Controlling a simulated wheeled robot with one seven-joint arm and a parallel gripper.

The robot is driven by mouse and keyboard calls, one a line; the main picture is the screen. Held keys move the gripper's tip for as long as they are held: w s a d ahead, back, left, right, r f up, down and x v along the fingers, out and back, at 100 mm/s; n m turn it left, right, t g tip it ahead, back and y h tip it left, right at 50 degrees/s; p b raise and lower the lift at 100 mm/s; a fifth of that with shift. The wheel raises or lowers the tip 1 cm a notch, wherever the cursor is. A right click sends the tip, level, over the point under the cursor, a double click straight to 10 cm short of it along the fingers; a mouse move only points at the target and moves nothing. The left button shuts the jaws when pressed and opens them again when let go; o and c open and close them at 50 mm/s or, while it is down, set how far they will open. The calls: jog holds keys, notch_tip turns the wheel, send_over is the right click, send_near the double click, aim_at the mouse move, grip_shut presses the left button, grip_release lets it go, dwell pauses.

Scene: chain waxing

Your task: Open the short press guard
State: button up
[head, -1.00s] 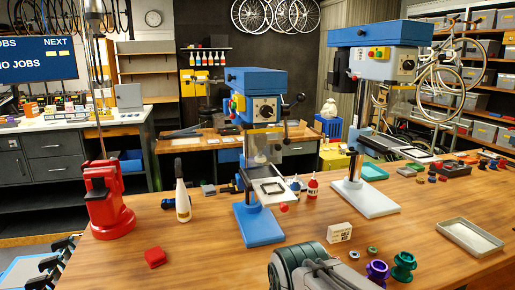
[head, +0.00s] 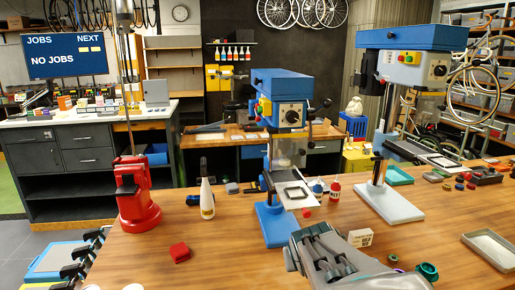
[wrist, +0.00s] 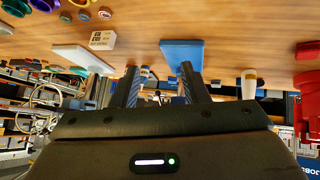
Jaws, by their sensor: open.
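The short press (head: 280,100) is blue with a blue base (head: 277,226) and stands mid-table. Its guard (head: 289,152) is a clear panel hanging below the press head, in front of the spindle area and above the small work table (head: 292,195). The guard looks lowered. My gripper (head: 318,250) is in the lower middle of the head view, nearer than the press base and apart from the guard. In the wrist view, its two dark fingers (wrist: 160,88) are spread with nothing between them. The blue press base (wrist: 183,52) shows beyond them, upside down; the guard cannot be made out there.
A taller press (head: 410,66) stands to the right. A white bottle (head: 207,200) and a red stand (head: 137,200) are to the left. Small bottles (head: 335,188) stand just right of the short press. A labelled box (head: 360,238) sits beside my arm. The table front left is fairly clear.

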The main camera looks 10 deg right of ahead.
jog(key=w+d+r+t+p, duration=0.2)
jog(key=w+d+r+t, duration=0.35)
jog(key=w, duration=0.45)
jog(key=n+t+y+p, duration=0.1)
jog(key=t+y, duration=0.2)
jog(key=t, duration=0.2)
send_near(303, 152)
jog(key=shift+w+d+b, duration=0.2)
jog(key=shift+w+b, duration=2.5)
jog(key=shift+w, duration=1.35)
grip_shut()
